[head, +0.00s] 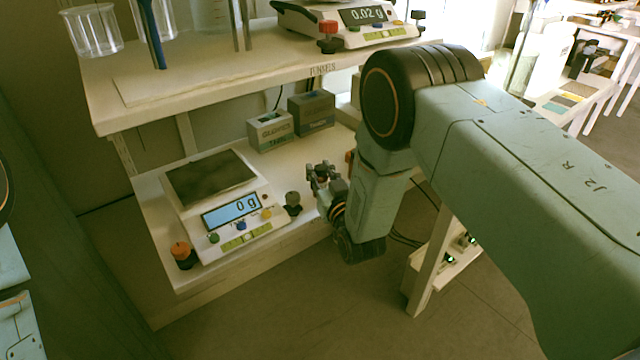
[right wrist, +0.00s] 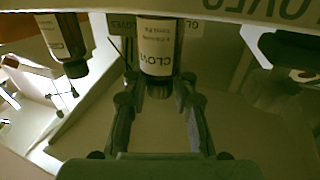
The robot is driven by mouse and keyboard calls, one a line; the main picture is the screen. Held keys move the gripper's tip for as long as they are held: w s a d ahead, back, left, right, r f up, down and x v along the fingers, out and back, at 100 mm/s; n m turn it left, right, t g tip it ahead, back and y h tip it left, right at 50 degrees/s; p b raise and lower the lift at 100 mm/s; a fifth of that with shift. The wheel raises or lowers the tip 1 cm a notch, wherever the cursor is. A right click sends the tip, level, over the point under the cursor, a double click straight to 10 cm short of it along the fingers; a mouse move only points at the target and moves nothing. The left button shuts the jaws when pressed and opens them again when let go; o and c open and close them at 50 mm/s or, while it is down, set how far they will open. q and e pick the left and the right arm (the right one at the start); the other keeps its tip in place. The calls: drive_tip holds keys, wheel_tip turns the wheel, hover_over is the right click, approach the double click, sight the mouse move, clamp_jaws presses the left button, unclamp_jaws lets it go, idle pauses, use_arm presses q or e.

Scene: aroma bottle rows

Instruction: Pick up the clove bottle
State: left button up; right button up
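The clove bottle (right wrist: 160,45), with a pale label reading CLOVES and a dark cap, shows at the top middle of the right wrist view. My right gripper (right wrist: 159,84) has its fingers apart, one on each side of the bottle near its cap. I cannot tell whether either finger touches it. In the head view my right gripper (head: 322,172) is over the lower shelf, right of the scale. I cannot make out the clove bottle there. My left gripper is out of view.
On the lower shelf (head: 160,205) stand a scale (head: 222,212) reading 0 g, a grey box (head: 270,131) and a dark box (head: 312,112). The upper shelf (head: 200,88) overhangs the back, with beakers (head: 92,30) and another scale (head: 350,22).

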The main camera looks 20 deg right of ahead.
drive_tip(key=shift+f, duration=0.1)
clamp_jaws()
drive_tip(key=shift+s, duration=0.1)
